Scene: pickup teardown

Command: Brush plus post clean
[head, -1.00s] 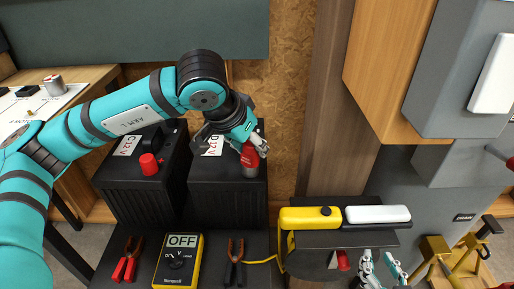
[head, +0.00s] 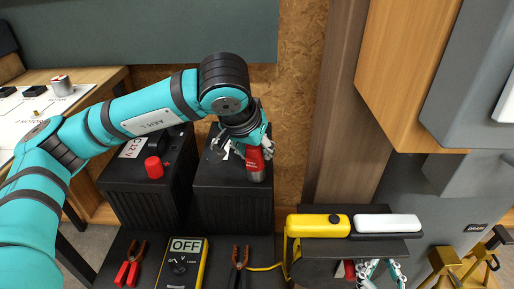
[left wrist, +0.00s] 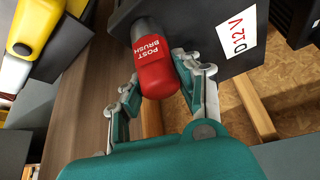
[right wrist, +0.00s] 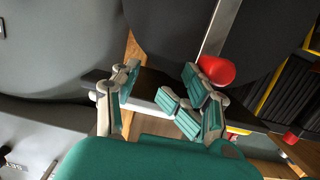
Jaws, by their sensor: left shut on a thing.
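The red post brush (left wrist: 156,68) has a grey metal sleeve and is lettered POST BRUSH. My left gripper (head: 248,152) is shut on its red body. In the head view the brush (head: 256,161) stands roughly upright at the right part of the top of battery D (head: 206,176). In the left wrist view its sleeve meets the black battery; the post under it is hidden. Battery C (head: 137,192), with a red cap (head: 154,167) on top, stands to the left. My right gripper (right wrist: 158,92) is open and empty, low at the right in the head view.
A multimeter reading OFF (head: 182,266) lies in front of the batteries, between red-handled clamps (head: 130,262) and dark clamps (head: 239,262). A yellow-and-white unit (head: 318,226) stands at right, with a red object (head: 348,269) below it beside my right gripper.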

